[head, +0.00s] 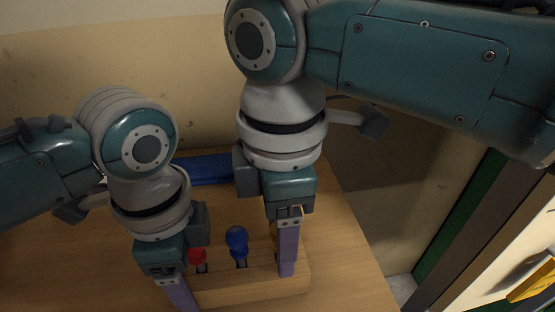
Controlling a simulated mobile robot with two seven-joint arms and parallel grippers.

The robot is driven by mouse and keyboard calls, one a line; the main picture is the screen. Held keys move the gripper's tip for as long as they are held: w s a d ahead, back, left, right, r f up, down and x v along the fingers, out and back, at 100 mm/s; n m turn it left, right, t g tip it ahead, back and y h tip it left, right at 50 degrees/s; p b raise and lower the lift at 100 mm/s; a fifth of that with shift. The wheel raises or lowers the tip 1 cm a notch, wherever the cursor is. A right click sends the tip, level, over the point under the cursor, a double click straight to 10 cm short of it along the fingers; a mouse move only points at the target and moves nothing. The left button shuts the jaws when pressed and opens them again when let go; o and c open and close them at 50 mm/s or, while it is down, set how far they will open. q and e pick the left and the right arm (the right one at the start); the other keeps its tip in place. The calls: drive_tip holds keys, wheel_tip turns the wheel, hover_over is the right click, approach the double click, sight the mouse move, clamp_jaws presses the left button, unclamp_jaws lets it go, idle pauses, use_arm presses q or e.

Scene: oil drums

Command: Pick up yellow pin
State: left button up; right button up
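A yellow pin (273,231) stands at the right end of a wooden block (250,288). Only a sliver of it shows beside my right gripper (288,268), whose purple finger hides the rest. My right gripper points down over the block's right end. I cannot tell whether its fingers touch the pin, as they line up in this view. My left gripper (182,297) points down by the block's left end, and its tip is cut off by the lower frame edge.
A red pin (198,256) and a blue pin (237,240) stand in the same block, between my grippers. A blue object (210,169) lies at the back of the wooden table (345,270), near the wall. The table's right edge is close to the block.

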clamp_jaws()
idle(0.3)
drive_tip(key=shift+r, duration=0.1)
wheel_tip(320, 180, up, 10)
drive_tip(key=shift+f, duration=0.1)
idle(0.5)
use_arm(q)
drive_tip(key=o, duration=1.6)
drive_tip(key=shift+c, duration=0.2)
